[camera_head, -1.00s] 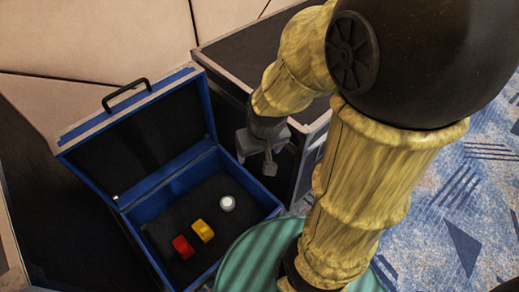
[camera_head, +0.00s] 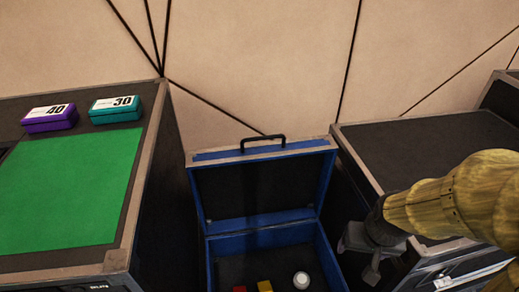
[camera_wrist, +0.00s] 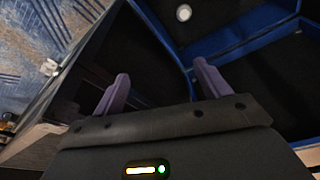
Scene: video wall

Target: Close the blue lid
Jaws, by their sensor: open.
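The blue lid (camera_head: 262,188) of a blue case stands raised, tilted back toward the wall, with a black handle (camera_head: 263,143) on its top edge. The case's open box (camera_head: 262,243) has a dark inside and is cut off by the bottom of the head view. My gripper (camera_head: 358,262) hangs to the right of the case, apart from the lid. In the wrist view my gripper (camera_wrist: 160,85) shows two purple fingers spread apart with nothing between them. The blue case edge (camera_wrist: 245,38) lies beyond the fingers, at upper right.
A red block (camera_head: 239,289), a yellow block (camera_head: 264,286) and a white round thing (camera_head: 301,280) lie in the case. A dark cabinet (camera_head: 430,145) stands close on the right. A green-topped table (camera_head: 65,190) stands on the left. The wall is behind.

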